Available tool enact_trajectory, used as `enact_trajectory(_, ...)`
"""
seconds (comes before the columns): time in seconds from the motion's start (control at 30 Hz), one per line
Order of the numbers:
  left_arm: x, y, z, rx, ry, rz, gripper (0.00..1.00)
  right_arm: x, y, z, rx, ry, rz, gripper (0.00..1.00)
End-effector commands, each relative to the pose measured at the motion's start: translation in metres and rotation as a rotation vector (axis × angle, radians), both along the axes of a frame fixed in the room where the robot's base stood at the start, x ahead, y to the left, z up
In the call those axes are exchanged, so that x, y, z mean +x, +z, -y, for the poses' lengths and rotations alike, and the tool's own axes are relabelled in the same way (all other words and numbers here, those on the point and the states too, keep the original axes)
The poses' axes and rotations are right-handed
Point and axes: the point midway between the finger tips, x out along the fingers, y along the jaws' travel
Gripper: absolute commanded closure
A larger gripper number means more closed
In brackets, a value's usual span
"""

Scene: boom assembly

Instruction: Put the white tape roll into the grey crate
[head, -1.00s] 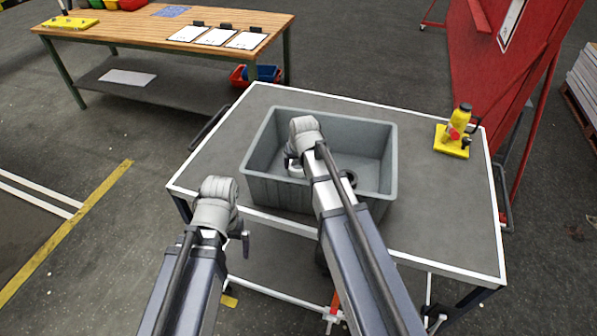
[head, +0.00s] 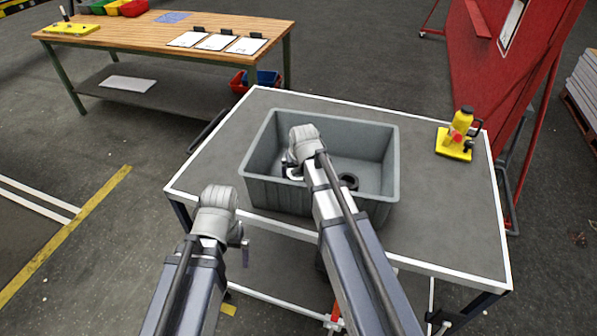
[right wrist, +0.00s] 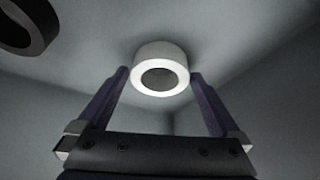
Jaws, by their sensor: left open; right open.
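The grey crate (head: 375,203) stands on the cart. My right arm reaches over it and down inside. The white tape roll (right wrist: 160,51) is inside the crate, apparently on its floor, between the spread fingers of my right gripper (right wrist: 160,74). The gripper is open, with a gap visible by the right finger. In the head view the roll (head: 293,174) is mostly hidden by my right wrist. My left gripper (head: 245,252) is in front of the cart's near left side, away from the crate and holding nothing visible; its fingertips are not clear.
A black ring (head: 349,181) lies in the crate, also in the right wrist view (right wrist: 27,25). A yellow bottle jack (head: 456,142) stands on the grey cart top (head: 440,230) at right. A wooden workbench (head: 150,35) is behind left. A red panel stands at back right.

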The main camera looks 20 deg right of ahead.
Motion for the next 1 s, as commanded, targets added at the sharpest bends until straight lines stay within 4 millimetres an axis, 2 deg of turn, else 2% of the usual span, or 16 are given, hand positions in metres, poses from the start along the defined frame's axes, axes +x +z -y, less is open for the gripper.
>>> enact_trajectory(0.17, 0.0, 0.004, 0.0, 0.0, 0.0, 0.0, 0.0, 0.0, 0.004, 0.0, 0.0, 0.0, 0.0, 0.0)
enact_trajectory(0.37, 0.0, 0.019, 0.0, 0.0, -0.001, 0.0, 0.0, -0.006, 0.019, -0.001, 0.0, 0.0, 0.0, 0.0)
enact_trajectory(1.0, 0.0, 0.109, 0.0, -0.002, 0.008, 0.0, 0.0, -0.042, 0.109, -0.004, 0.0, 0.0, 0.0, 0.0)
